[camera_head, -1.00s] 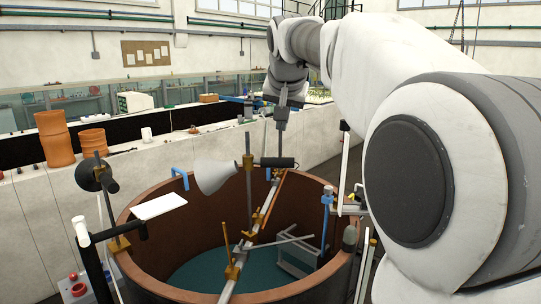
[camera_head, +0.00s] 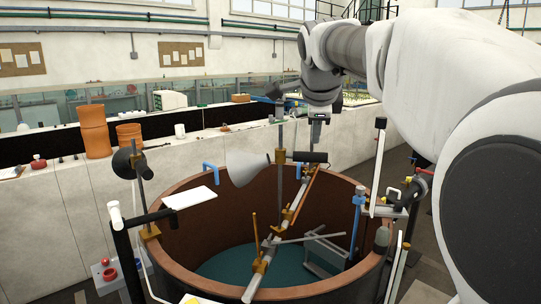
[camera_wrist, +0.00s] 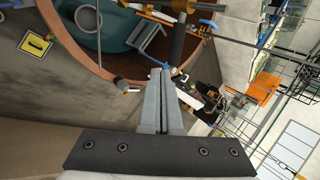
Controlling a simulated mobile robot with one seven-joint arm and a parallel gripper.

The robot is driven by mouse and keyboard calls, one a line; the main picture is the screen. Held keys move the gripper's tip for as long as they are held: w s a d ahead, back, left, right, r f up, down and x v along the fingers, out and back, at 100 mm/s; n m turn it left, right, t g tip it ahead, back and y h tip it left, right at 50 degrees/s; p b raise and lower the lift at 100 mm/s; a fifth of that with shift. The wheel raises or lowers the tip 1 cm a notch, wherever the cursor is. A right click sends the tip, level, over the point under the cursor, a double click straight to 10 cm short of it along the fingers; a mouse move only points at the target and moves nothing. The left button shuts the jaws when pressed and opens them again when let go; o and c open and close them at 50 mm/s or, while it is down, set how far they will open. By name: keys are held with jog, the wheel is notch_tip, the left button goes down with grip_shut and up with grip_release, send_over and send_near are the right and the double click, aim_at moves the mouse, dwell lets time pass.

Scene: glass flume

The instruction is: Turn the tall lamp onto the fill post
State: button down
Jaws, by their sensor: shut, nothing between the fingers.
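In the head view the tall lamp has a pale grey cone shade (camera_head: 247,168), pointing left and down, and a dark cylindrical body (camera_head: 310,157). It is clamped high on an upright rod above the copper-coloured tank (camera_head: 185,266). A short brass-coloured post (camera_head: 255,229) stands on the beam below; I cannot tell whether it is the fill post. My gripper (camera_head: 316,137) hangs just above and behind the lamp body in the picture, apart from it as far as I can see. In the wrist view my gripper (camera_wrist: 163,73) has its fingers together and holds nothing.
A second lamp with a dark round head (camera_head: 124,162) stands at the tank's left. A white plate (camera_head: 189,197) and a blue upright (camera_head: 356,212) rise near the rim. A concrete wall (camera_head: 350,130) runs behind. Bare floor shows right of the tank.

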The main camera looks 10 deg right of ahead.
aim_at(314, 157)
jog(key=x, duration=0.4)
jog(key=p+x, duration=0.1)
jog(key=x, duration=0.3)
jog(key=w+r+p+x, duration=0.1)
jog(key=x, duration=0.3)
jog(key=shift+d, duration=0.2)
jog(key=shift+w+d+f+p, duration=0.2)
jog(key=shift+w+p, duration=0.1)
jog(key=shift+w, duration=0.45)
jog(key=shift+w+d, duration=0.4)
jog(key=shift+w, duration=0.3)
jog(key=shift+s, duration=0.15)
